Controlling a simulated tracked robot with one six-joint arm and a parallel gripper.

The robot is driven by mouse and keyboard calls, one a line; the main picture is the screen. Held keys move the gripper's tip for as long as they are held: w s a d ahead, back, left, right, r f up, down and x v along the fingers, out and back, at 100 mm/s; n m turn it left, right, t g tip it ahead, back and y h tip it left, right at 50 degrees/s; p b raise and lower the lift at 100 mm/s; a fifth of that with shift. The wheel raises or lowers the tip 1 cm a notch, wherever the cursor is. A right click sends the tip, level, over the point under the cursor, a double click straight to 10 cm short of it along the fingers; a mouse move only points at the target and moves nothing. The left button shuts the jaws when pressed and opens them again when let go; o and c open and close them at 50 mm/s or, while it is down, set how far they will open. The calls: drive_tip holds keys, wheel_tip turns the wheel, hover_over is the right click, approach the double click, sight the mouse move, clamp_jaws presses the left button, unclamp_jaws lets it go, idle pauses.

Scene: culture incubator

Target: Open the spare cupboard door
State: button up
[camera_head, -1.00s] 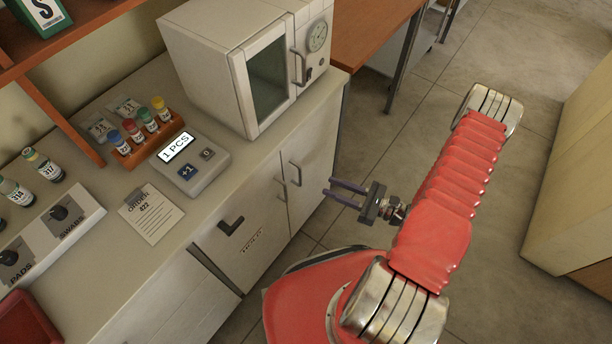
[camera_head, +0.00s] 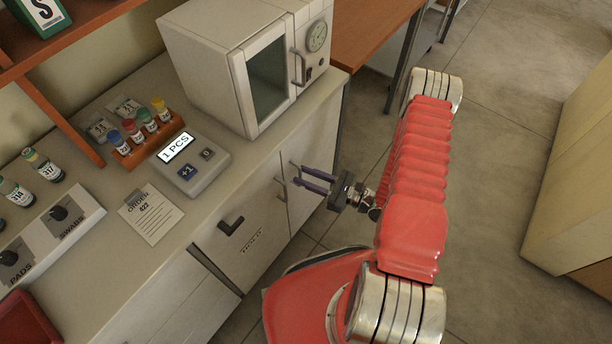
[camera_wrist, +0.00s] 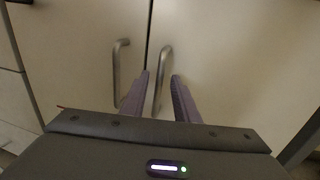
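The pale cupboard has two shut doors side by side with bar handles: the left door (camera_wrist: 75,50) and the right door (camera_wrist: 235,60). I cannot read which one is marked spare. The left door's handle (camera_wrist: 120,70) stands to the left of my fingers. The right door's handle (camera_wrist: 163,75) appears between my two fingers in the wrist view. My gripper (camera_head: 299,174) is open, its fingers pointing at the doors; both fingers also show in the wrist view (camera_wrist: 161,80). I cannot tell whether they touch the handle.
Above the doors is a counter with a white incubator (camera_head: 240,60), a counting device (camera_head: 190,165), a vial rack (camera_head: 150,148) and an order sheet (camera_head: 150,213). A front with a black handle (camera_head: 231,226) lies left of the doors. Open floor (camera_head: 500,130) is to the right.

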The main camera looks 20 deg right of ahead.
drive_tip(key=shift+w+a, duration=0.1)
drive_tip(key=shift+w, duration=0.05)
drive_tip(key=shift+c, duration=0.5)
clamp_jaws()
